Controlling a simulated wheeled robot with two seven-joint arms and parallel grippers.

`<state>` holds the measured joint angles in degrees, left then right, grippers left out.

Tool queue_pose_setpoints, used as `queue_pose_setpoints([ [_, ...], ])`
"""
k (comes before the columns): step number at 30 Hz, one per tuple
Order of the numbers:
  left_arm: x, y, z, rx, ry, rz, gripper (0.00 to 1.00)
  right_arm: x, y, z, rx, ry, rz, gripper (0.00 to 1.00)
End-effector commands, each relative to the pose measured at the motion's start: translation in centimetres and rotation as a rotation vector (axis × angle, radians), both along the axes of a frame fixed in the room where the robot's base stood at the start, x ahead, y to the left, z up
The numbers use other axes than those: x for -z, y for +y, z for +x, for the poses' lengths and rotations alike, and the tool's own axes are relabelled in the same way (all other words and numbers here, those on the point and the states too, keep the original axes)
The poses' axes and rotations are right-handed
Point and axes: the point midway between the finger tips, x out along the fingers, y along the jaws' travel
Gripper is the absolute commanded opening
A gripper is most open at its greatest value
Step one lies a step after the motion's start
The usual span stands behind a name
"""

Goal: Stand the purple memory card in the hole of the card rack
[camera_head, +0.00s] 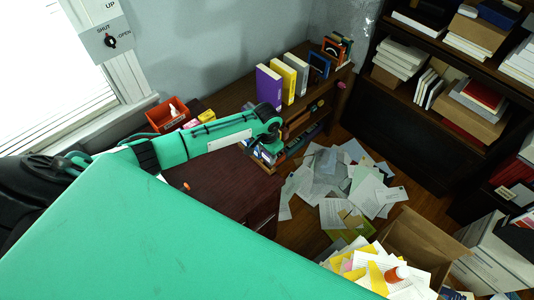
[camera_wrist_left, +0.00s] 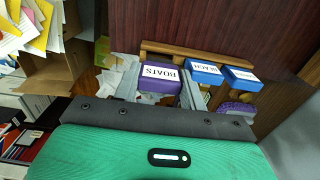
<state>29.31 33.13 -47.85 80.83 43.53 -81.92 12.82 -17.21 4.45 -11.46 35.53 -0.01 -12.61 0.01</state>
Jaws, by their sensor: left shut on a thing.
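The purple memory card (camera_wrist_left: 160,77), labelled BOATS, is between the two fingers of my left gripper (camera_wrist_left: 160,88) in the left wrist view. The gripper is shut on it. The wooden card rack (camera_wrist_left: 205,57) runs along the far side of the card. Two blue cards, one labelled BEACH (camera_wrist_left: 203,70), stand in a row to the right of it. In the head view my left gripper (camera_head: 266,143) is low over the rack (camera_head: 268,166) at the desk's far end. The card's lower end and the hole are hidden, so I cannot tell whether it is seated. My right gripper is not in view.
The dark red desk (camera_head: 215,185) has bare room left of the rack. Purple (camera_head: 268,85), yellow and grey binders stand on a shelf behind the gripper. A red bin (camera_head: 170,115) is by the window. Papers (camera_head: 340,180) and a cardboard box (camera_head: 425,240) are on the floor.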

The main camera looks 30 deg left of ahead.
Motion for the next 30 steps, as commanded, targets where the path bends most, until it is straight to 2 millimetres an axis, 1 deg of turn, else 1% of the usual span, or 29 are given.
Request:
queue_pose_setpoints([
  [30,3.1,0.0,0.0,-0.001,0.001,-0.001,0.00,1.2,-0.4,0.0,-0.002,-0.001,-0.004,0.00],
])
